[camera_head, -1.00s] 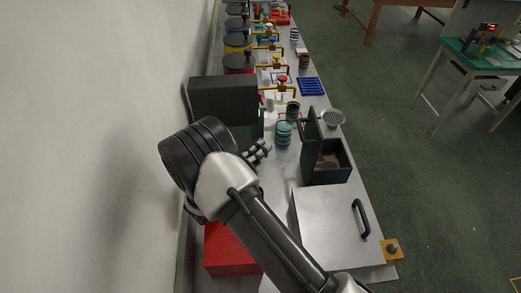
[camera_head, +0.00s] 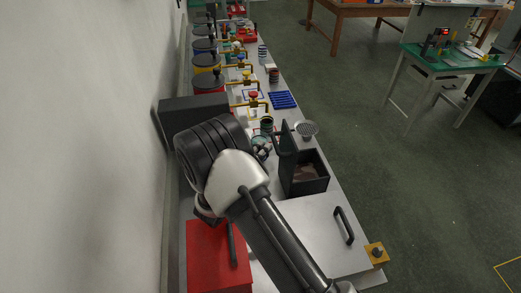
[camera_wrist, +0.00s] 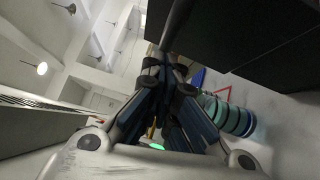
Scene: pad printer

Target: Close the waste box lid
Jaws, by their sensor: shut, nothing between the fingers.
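The waste box (camera_head: 311,184) is a dark open-topped box on the bench, right of my arm in the head view. Its lid (camera_head: 289,165) stands upright on the box's left side, so the box is open. Something brownish lies inside. My gripper (camera_head: 263,147) is just left of the raised lid, partly hidden behind my own arm. In the wrist view my gripper (camera_wrist: 165,62) has its fingers together with nothing held. A large dark panel, probably the lid (camera_wrist: 225,28), fills the upper right there. I cannot tell whether the fingers touch it.
A teal ribbed stack (camera_wrist: 228,114) stands near my gripper. In the head view, a metal cover with a black handle (camera_head: 313,230) lies in front of the box and a red box (camera_head: 216,262) at lower left. A round strainer (camera_head: 306,129) is behind. Open floor (camera_head: 420,190) lies right.

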